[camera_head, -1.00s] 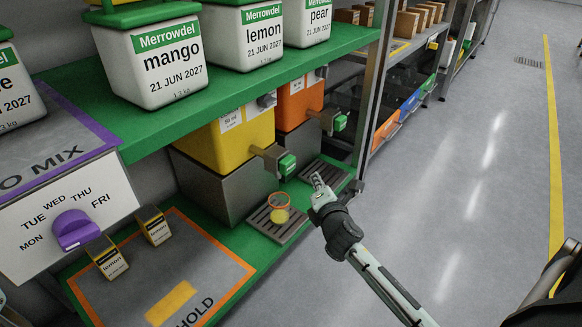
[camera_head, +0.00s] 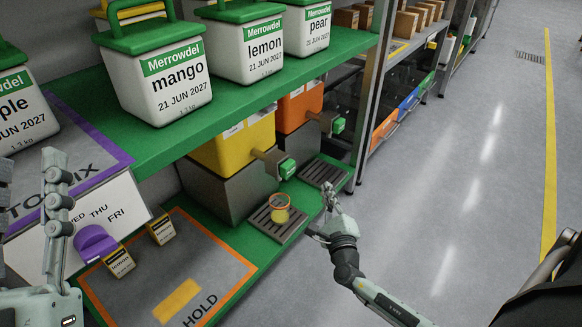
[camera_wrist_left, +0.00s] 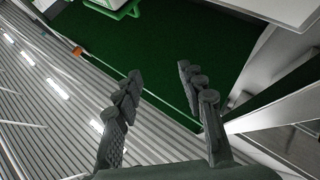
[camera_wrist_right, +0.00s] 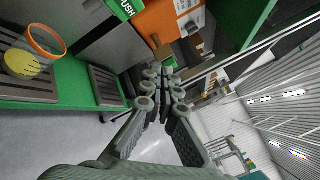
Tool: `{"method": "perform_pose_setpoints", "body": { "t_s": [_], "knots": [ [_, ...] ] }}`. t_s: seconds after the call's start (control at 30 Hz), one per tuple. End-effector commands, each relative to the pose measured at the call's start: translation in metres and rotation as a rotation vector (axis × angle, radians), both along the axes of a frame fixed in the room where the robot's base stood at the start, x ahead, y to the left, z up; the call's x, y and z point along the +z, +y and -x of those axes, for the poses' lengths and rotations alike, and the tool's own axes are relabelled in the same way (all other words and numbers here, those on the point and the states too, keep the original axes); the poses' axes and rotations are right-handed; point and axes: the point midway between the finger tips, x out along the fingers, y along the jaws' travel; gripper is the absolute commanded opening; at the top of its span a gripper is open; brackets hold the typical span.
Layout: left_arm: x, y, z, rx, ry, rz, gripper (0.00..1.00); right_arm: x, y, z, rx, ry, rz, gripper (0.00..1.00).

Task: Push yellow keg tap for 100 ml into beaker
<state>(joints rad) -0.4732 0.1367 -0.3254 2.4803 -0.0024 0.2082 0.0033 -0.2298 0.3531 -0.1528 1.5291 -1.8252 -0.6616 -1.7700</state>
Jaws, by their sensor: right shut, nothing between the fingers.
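The yellow keg (camera_head: 240,145) stands on a grey block under the green shelf. Its tap has a green push face (camera_head: 287,168). The beaker (camera_head: 279,208), clear with an orange rim, stands upright below that tap and has yellow liquid in its lower part; it also shows in the right wrist view (camera_wrist_right: 33,52). My right gripper (camera_head: 328,190) is shut and empty, to the right of the tap and beaker and touching neither. My left gripper (camera_head: 30,165) is open and empty at the far left; its spread fingers show in the left wrist view (camera_wrist_left: 160,85).
The beaker stands on a slotted drip tray (camera_head: 262,222). An orange keg (camera_head: 300,108) with its own green tap (camera_head: 338,125) is beyond the yellow one. White tubs (camera_head: 160,85) line the shelf above. The HOLD mat (camera_head: 225,285) lies in front; open floor is at right.

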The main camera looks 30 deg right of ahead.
Motion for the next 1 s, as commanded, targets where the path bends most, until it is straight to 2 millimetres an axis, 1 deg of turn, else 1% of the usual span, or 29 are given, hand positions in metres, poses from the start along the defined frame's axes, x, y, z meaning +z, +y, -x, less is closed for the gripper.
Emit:
{"method": "perform_pose_setpoints", "body": {
  "t_s": [0.33,0.47,0.57,0.8,1.0],
  "knots": [
    [-0.001,0.0,0.0,0.0,0.004,0.0,0.4,0.0,0.001,0.0,0.002,0.003,0.013,0.0],
    [0.0,0.0,0.001,0.001,-0.004,0.002,0.4,0.0,0.003,-0.006,0.002,0.001,0.012,0.0],
    [0.001,0.001,0.002,0.002,-0.023,0.008,0.4,-0.001,0.007,-0.015,0.002,0.002,0.01,0.0],
    [0.01,0.007,0.009,0.01,-0.105,0.034,0.4,-0.001,0.02,-0.047,0.002,0.0,0.008,0.0],
    [0.016,0.01,0.016,0.014,-0.163,0.053,0.4,-0.001,0.029,-0.069,0.001,0.001,0.009,0.0]
  ]
}}
